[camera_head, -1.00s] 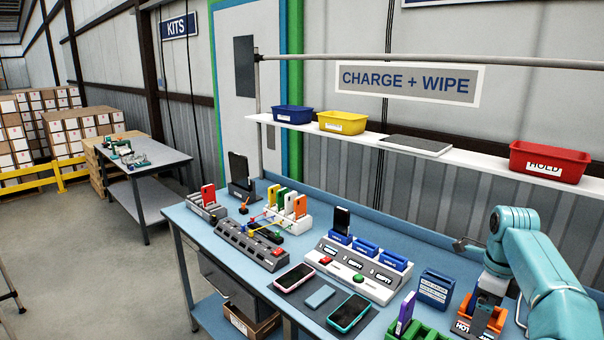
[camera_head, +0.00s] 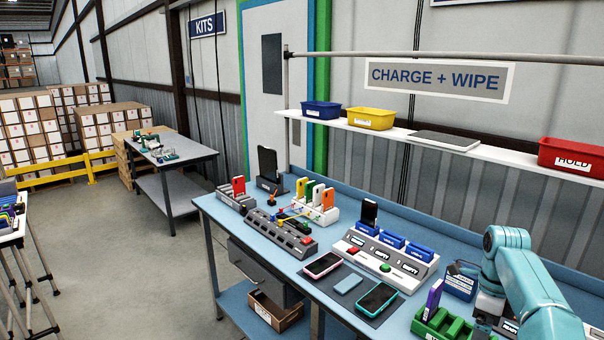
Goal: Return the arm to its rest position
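My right arm, teal, rises from the lower right corner and bends at a rounded joint above the right part of the bench (camera_head: 318,190). Its far links fold down behind the near one. A small dark part shows left of the joint, above a dark blue box (camera_head: 459,285); I cannot make out fingers or whether they are open. I see nothing held. My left arm and gripper are out of view.
Close to the arm are a green slotted holder (camera_head: 447,325) with a purple device (camera_head: 433,298) and a charging dock (camera_head: 372,262). Two phones (camera_head: 377,298) (camera_head: 322,265) lie in front. A shelf (camera_head: 395,132) with a red bin (camera_head: 572,157) runs behind. Open floor lies left.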

